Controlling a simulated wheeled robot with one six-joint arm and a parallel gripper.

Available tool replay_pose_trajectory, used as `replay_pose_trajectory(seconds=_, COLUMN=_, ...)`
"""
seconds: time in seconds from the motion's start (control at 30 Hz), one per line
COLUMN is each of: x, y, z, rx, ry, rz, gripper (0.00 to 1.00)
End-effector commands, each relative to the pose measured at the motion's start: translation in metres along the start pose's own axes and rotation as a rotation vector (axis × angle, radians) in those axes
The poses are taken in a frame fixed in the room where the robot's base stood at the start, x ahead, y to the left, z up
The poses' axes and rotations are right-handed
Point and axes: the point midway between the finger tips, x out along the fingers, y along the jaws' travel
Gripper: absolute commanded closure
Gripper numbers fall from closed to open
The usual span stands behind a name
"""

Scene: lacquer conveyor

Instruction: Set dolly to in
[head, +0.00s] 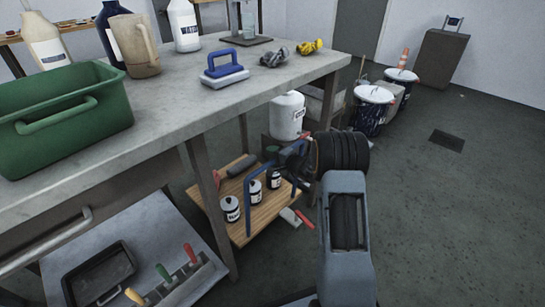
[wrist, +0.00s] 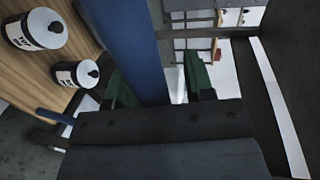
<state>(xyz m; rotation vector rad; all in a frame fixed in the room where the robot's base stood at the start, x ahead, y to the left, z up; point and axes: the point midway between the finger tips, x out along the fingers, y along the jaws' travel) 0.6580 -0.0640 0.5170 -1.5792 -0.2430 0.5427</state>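The dolly (head: 268,207) is a low wooden platform with a blue handle (head: 248,188); it stands partly under the workbench and carries several white cans with dark lids. My gripper (head: 290,160) is at the top of the handle in the head view, partly hidden by my wrist. In the wrist view the blue bar (wrist: 132,45) runs between the green-padded fingers of my gripper (wrist: 158,88). A gap shows between the bar and the right finger, so the gripper looks open around the bar. The wooden platform also shows in the wrist view (wrist: 60,92).
The workbench (head: 170,120) has a leg close to the dolly's left side. A red-handled scraper (head: 298,217) lies on the floor by the dolly. A white container (head: 287,115) stands behind it, and lidded bins (head: 375,105) stand farther back.

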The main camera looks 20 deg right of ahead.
Motion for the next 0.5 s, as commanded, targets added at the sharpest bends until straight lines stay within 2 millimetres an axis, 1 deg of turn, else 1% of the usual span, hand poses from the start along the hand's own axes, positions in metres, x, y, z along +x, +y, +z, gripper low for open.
replay_pose_trajectory(seconds=0.17, x=-0.001, y=0.001, z=0.0, rx=0.001, ry=0.0, rz=0.001, gripper=0.52)
replay_pose_trajectory(seconds=0.27, x=-0.005, y=0.0, z=0.0, rx=0.0, ry=0.0, rz=0.002, gripper=0.52)
replay_pose_trajectory(seconds=0.37, x=-0.017, y=-0.002, z=0.0, rx=0.002, ry=0.0, rz=0.002, gripper=0.52)
replay_pose_trajectory(seconds=0.5, x=-0.044, y=-0.003, z=0.0, rx=0.002, ry=0.002, rz=0.002, gripper=0.52)
